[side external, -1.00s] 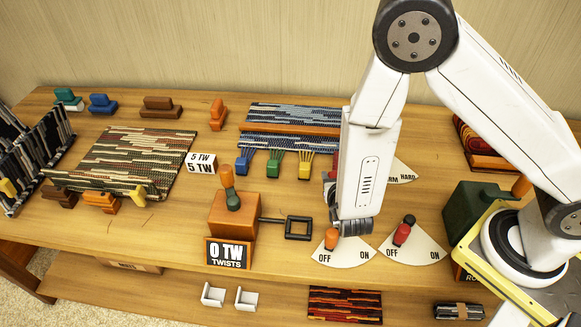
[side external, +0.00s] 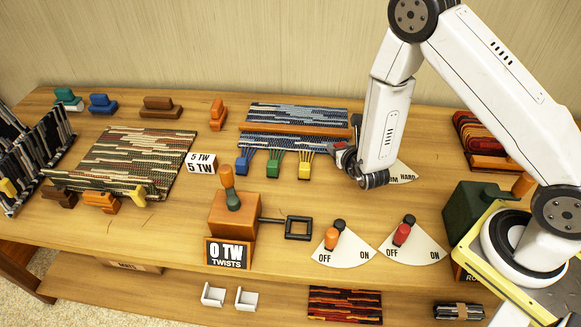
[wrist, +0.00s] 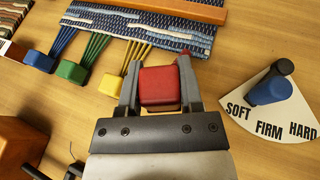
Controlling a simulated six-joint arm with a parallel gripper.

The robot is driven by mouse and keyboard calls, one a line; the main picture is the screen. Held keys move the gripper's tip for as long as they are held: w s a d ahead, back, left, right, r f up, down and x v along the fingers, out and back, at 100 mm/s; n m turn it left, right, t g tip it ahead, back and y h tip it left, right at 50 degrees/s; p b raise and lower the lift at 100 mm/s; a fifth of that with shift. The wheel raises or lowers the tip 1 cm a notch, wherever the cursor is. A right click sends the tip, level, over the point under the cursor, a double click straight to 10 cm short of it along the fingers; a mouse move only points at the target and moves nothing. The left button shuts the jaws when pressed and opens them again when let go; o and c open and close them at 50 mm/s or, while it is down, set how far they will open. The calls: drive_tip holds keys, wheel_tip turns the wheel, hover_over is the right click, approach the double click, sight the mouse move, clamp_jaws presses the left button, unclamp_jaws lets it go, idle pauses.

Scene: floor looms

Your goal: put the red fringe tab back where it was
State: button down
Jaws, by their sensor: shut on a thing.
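The red fringe tab (wrist: 160,88) is between the two fingers of my gripper (wrist: 160,68) in the wrist view. It lies just right of the yellow tab (wrist: 113,85), by the fringed edge of the blue woven mat (wrist: 150,30). Whether it touches the mat or table I cannot tell.
A dial marked soft, firm, hard (wrist: 275,105) with a blue knob is close on the right. Two off/on dials (side external: 340,251) (side external: 414,248) and an orange box with a crank (side external: 233,215) stand nearer. Bare table lies between these and the tabs.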

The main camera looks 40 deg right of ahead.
drive_tip(key=shift+f, duration=0.1)
hover_over(335, 178)
drive_tip(key=shift+f, duration=2.15)
drive_tip(key=shift+f, duration=1.75)
drive_tip(key=shift+f, duration=0.15)
drive_tip(key=shift+c, duration=1.2)
unclamp_jaws()
drive_tip(key=v, duration=1.2)
drive_tip(key=shift+a, duration=0.1)
